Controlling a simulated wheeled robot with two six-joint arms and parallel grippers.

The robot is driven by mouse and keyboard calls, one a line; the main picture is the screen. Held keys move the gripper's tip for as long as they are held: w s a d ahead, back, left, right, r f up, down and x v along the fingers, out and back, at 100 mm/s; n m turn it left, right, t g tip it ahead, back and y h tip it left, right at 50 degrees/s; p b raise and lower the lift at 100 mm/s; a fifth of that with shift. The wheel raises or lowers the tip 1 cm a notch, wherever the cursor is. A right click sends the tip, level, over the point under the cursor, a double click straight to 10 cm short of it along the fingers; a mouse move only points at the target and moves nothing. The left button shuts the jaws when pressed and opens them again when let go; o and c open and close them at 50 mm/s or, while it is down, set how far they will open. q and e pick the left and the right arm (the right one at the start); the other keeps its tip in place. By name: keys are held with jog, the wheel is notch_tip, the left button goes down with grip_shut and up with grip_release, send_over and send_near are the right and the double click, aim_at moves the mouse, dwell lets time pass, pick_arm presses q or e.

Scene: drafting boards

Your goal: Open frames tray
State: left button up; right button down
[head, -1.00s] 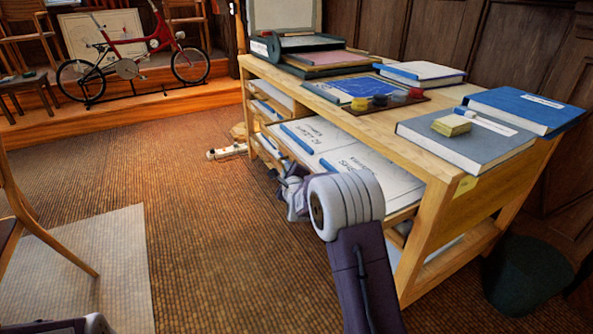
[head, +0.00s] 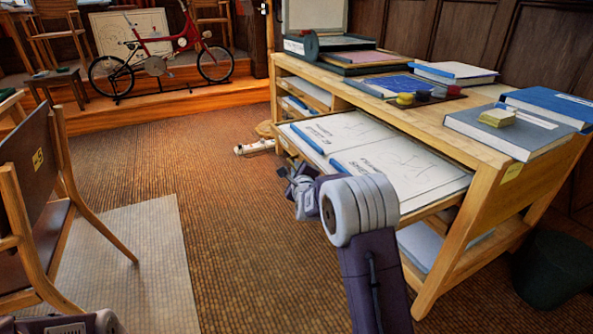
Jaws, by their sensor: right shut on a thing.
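The frames tray (head: 455,187) is a wide, shallow tray in the wooden desk, holding white drawing sheets with blue edges and dark lettering. It sticks out well past the desk's front. My right gripper (head: 290,180) is at the tray's front edge, shut on it; its fingertips are small and partly hidden by my wrist and arm. Only part of my left arm shows at the bottom left corner; its gripper is out of view.
The desk top (head: 440,122) holds books, a blue drawing and small pots. Other shelves sit above and below the tray. A chair (head: 40,190) stands at left, a dark bin (head: 545,268) at right. A white power strip (head: 255,147) lies on the floor.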

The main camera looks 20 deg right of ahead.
jog(key=shift+f, duration=0.1)
jog(key=c, duration=1.5)
grip_release()
jog(key=shift+s+r, duration=0.2)
jog(key=shift+s, duration=0.15)
jog(key=p+v, duration=0.3)
jog(key=v, duration=0.5)
jog(key=shift+s+p, duration=0.2)
jog(key=shift+p, duration=0.1)
jog(key=shift+a, duration=0.1)
